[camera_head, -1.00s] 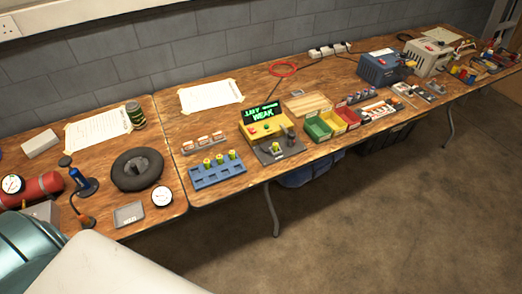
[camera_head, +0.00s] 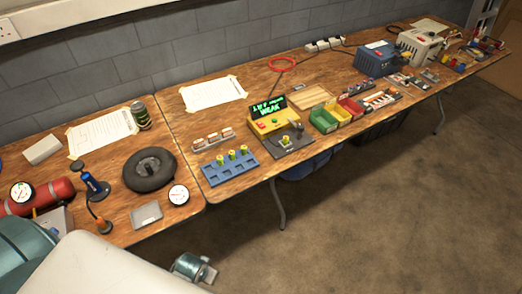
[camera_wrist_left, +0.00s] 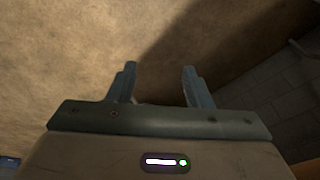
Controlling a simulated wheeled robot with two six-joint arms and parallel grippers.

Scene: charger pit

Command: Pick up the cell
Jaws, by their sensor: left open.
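Several small yellow-green cells (camera_head: 232,155) stand upright in a blue tray (camera_head: 213,178) on the workbench in the head view. Another cell (camera_head: 285,141) stands in the dark base of the yellow tester (camera_head: 265,126), whose green display reads "WEAK". My left gripper (camera_wrist_left: 160,85) is open and empty in the left wrist view, with bare floor beyond its fingers. No cell is near it there. In the head view its fingers do not show; a teal joint (camera_head: 189,266) of my arm shows below the bench edge. My right gripper is in neither view.
Green, yellow and red bins (camera_head: 324,120) stand right of the tester. Floor (camera_head: 340,235) before the bench is clear.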

